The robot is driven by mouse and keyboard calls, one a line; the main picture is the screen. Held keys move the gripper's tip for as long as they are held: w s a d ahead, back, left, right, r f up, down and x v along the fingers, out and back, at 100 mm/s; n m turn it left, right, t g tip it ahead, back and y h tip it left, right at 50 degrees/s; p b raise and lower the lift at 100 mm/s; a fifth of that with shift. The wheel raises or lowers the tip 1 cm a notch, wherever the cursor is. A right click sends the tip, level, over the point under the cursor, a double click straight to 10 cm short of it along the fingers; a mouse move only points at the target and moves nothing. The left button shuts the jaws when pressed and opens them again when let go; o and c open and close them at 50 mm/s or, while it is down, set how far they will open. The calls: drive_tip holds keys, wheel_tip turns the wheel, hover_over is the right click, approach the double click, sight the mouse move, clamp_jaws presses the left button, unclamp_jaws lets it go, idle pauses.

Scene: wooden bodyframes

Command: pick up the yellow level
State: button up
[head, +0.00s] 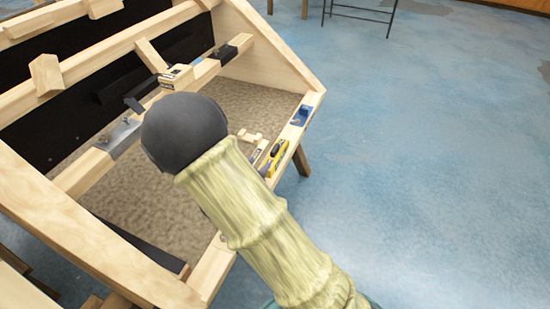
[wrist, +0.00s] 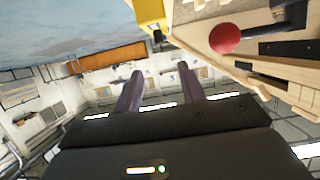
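A small yellow and dark tool (head: 273,158), which looks like the yellow level, lies on the right wooden rail of the frame in the head view. My forearm partly crosses in front of that rail near its lower end. In the wrist view a yellow block-like piece (wrist: 152,13) is cut off by the top edge; I cannot tell whether it is the level. My gripper (wrist: 160,76) shows two dark fingers held apart with nothing between them. In the head view my arm hides the fingers.
The wooden frame (head: 60,208) has a carpeted inner panel (head: 150,195). A blue tool (head: 302,115) lies farther up the right rail. A yellowish box-like tool (head: 176,76) sits on the middle beam. A red ball (wrist: 225,38) shows in the wrist view. Blue floor at right is open.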

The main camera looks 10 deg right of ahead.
approach(274, 149)
drive_tip(key=b+x, duration=0.1)
drive_tip(key=x, duration=0.4)
drive_tip(key=x, duration=0.5)
drive_tip(key=shift+w+d+f, duration=0.15)
drive_tip(key=shift+w+d, duration=0.05)
drive_tip(key=shift+w, duration=0.1)
drive_tip(key=shift+c, duration=0.4)
clamp_jaws()
